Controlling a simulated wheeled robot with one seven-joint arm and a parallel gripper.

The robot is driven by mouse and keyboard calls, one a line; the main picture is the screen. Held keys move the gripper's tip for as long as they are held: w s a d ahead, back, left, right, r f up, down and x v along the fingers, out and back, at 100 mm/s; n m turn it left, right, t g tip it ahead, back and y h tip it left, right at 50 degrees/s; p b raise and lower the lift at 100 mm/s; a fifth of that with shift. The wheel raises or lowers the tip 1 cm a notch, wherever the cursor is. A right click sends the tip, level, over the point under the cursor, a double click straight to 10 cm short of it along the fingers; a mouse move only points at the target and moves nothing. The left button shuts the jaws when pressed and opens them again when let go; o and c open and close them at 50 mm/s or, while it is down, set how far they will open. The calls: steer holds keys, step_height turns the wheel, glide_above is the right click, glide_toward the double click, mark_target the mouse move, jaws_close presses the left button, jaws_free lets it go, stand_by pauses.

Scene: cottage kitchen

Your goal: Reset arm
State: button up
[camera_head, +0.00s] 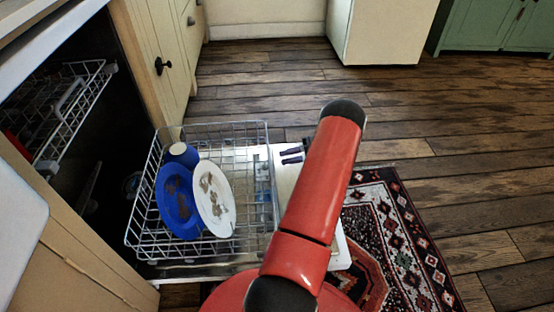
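My red arm with black joint caps rises through the middle of the head view, bent at the top. My gripper is not clearly visible; a small dark shape (292,155) shows behind the arm, over the dishwasher door, and may be part of it. I cannot tell whether it holds anything. The lower dishwasher rack (258,132) is pulled out to the left of the arm. In it stand a blue plate (174,205), a white plate with brown stains (214,198) and a blue cup (181,154) with a pale end.
The dishwasher door (338,250) is folded down beneath the rack, partly behind my arm. The upper rack (60,105) is at the left. Cream cabinets (165,40) stand behind it. A patterned rug (395,240) lies at the right. The wooden floor (470,130) beyond is clear.

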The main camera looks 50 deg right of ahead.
steer(key=shift+s+d+r, duration=0.1)
steer(key=shift+s+d, duration=0.3)
steer(key=shift+s, duration=0.05)
stand_by(0.3)
steer(key=w+a+r+n+g+h+p, duration=0.15)
steer(key=w+a+r+n+g, duration=0.3)
steer(key=a+r+n, duration=0.65)
steer(key=w+a+r+n+g+h, duration=0.25)
steer(key=a+r+n+g, duration=0.25)
steer(key=a+r+n, duration=0.6)
steer(key=s+a+r+n+t+h, duration=0.1)
steer(key=s+a+r+n+h, duration=0.1)
steer(key=s+a+n, duration=0.3)
steer(key=s+a+r+n+t+h+p, duration=0.1)
steer(key=s+a+r+n+h, duration=0.1)
steer(key=s+a+r+n, duration=0.3)
steer(key=s+a+r+n+t+h, duration=0.2)
steer(key=s+a+n, duration=0.3)
steer(key=a+n, duration=0.6)
steer(key=shift+s+r+n+h+p, duration=0.2)
steer(key=shift+r+n+h+p, duration=0.15)
steer(key=shift+r+n+h, duration=0.45)
